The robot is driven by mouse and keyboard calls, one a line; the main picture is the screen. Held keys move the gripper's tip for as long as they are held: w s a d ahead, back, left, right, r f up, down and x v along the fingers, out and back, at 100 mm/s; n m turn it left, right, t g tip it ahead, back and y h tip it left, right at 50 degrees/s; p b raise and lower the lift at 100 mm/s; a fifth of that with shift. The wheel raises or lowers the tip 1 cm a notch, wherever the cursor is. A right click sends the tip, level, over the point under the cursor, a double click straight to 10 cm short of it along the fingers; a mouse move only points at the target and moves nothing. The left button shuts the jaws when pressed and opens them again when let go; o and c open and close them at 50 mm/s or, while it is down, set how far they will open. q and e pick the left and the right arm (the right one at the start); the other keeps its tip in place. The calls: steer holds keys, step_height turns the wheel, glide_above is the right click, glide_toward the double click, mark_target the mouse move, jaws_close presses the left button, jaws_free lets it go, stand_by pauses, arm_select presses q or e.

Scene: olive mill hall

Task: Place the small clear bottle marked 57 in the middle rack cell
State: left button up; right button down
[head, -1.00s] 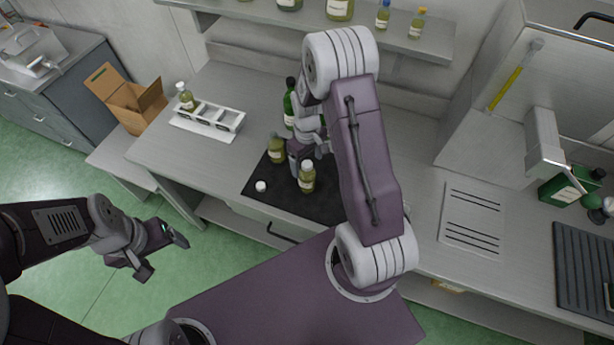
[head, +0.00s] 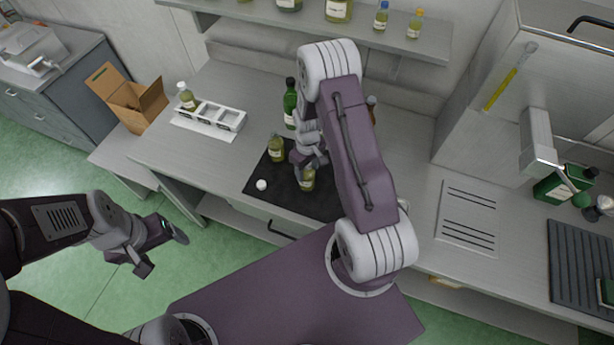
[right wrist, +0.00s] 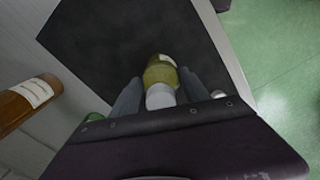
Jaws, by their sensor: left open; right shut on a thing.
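A small clear bottle of yellow-green liquid (head: 308,183) stands on the black mat (head: 322,205); its label number is not readable. My right gripper (head: 306,169) is shut on it from above and hides its top. In the right wrist view the bottle (right wrist: 160,73) and its white cap (right wrist: 160,97) sit between the fingers. The white rack (head: 218,127) stands at the counter's left; a similar white-capped bottle (head: 187,101) is at its left end, and its middle cell looks empty. My left gripper (head: 156,255) is open and empty above the floor.
Another green-yellow bottle (head: 276,150) and a loose white cap (head: 262,185) are on the mat left of the gripper. A tall green bottle (head: 290,105) stands behind. An amber bottle (right wrist: 27,105) stands near the wall. The counter between rack and mat is clear.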

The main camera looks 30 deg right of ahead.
steer(key=shift+w+r+b, duration=0.1)
steer(key=shift+r+b, duration=0.2)
steer(key=shift+r, duration=0.2)
step_height(320, 180, up, 3)
steer(key=shift+f+b, duration=0.1)
steer(key=shift+b, duration=0.55)
steer(key=s+a+r+b, duration=0.2)
steer(key=s+r, duration=0.5)
steer(key=s, duration=0.4)
steer(key=shift+s, duration=0.4)
steer(key=shift+d+r, duration=0.1)
